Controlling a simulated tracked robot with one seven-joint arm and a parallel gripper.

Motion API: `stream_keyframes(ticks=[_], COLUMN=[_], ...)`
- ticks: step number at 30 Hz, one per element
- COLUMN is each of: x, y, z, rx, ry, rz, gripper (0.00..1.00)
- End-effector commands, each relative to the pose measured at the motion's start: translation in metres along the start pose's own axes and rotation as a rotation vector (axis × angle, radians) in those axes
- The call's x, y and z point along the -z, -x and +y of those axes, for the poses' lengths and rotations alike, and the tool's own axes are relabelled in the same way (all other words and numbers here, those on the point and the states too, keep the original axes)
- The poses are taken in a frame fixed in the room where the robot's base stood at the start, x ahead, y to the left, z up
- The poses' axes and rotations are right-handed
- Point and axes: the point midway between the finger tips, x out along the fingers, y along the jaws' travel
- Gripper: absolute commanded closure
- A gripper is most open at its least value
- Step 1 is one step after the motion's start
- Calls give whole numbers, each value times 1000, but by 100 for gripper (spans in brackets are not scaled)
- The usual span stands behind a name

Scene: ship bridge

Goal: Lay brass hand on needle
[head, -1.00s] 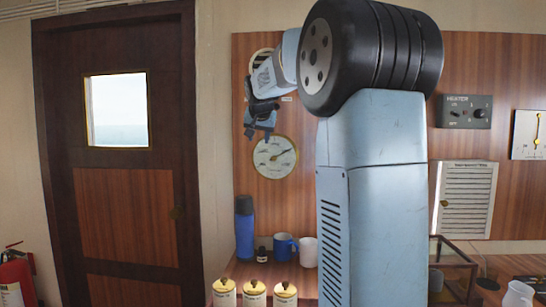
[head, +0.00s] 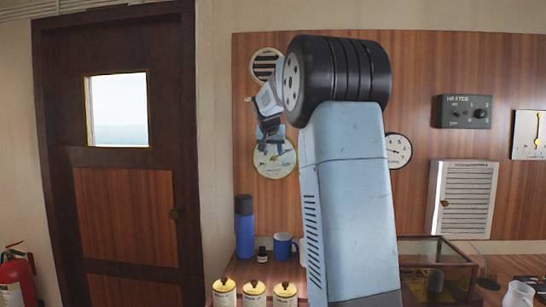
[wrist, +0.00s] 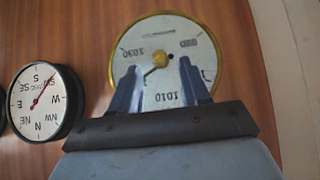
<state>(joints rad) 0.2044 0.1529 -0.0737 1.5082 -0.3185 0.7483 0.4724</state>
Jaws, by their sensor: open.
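The brass-rimmed barometer (head: 287,162) hangs on the wood panel. It fills the upper middle of the wrist view (wrist: 178,28), upside down, with 1030 and 1010 legible. Its brass hand (wrist: 160,60) shows near the dial's centre, between my fingertips. A dark needle is too small to tell apart from it surely. My gripper (wrist: 159,69) is open, its two blue-grey fingers in front of the dial and either side of the brass hand. I cannot tell whether a finger touches it. In the head view my gripper (head: 268,132) covers the dial's upper part.
A black-rimmed compass-point dial with a red pointer (wrist: 38,102) is beside the barometer. A round vent (head: 266,64) is above the barometer. A blue flask (head: 244,227), a blue mug (head: 283,246) and several lidded canisters (head: 254,293) stand below. A heater panel (head: 463,112) is at right.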

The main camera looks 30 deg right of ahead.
Motion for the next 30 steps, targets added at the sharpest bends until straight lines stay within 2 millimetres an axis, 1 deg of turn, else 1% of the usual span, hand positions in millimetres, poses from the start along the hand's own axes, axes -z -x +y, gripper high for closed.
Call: stream_keyframes(ticks=[1, 3, 7, 12, 20, 30], x=[-1, 0, 0, 0, 0, 0], y=[-8, -17, -29, -34, -35, -35], z=[0, 0, 0, 0, 0, 0], rx=[-1, -1, 0, 0, 0, 1], ry=[0, 0, 0, -1, 0, 0], rz=[-2, -2, -1, 0, 0, 0], gripper=[54, 54, 54, 54, 55, 88])
